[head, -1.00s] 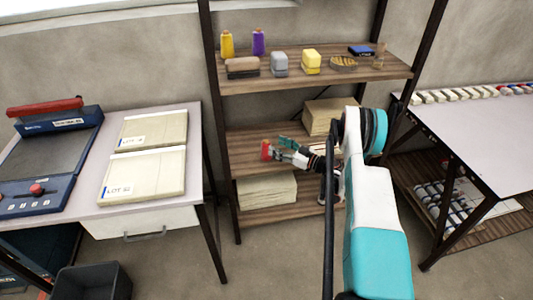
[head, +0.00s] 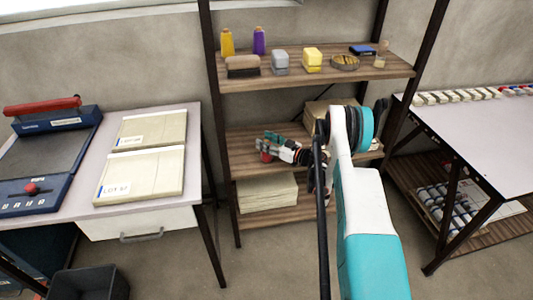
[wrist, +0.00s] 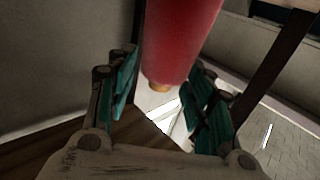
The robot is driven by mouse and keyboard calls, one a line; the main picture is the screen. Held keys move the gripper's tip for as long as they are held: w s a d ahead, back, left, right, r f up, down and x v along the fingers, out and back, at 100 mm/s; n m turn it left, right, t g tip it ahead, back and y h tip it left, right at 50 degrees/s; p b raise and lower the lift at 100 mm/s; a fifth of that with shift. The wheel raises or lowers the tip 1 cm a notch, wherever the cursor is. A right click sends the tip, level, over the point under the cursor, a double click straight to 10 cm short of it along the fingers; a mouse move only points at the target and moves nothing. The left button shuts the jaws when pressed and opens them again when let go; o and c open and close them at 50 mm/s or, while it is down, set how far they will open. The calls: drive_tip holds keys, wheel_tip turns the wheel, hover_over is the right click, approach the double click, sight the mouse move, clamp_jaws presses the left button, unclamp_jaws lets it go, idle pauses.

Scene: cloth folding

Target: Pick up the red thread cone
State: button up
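The red thread cone (head: 265,157) stands on the middle shelf of the rack (head: 245,170), near its left side. In the head view only a small red part shows beside my gripper (head: 270,144), which hides the rest. In the wrist view the red cone (wrist: 182,40) is large, and a small tan end shows at its lower tip. It lies between the two teal fingers of my gripper (wrist: 165,70). The fingers stand apart on either side of it, with no clear grip visible.
The upper shelf holds a yellow cone (head: 227,42), a purple cone (head: 259,41) and several small items. A cloth stack (head: 266,192) lies on the shelf below. A table with folded stacks (head: 150,130) stands left, another table (head: 475,125) right.

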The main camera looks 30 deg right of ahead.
clamp_jaws()
drive_tip(key=shift+r, duration=0.15)
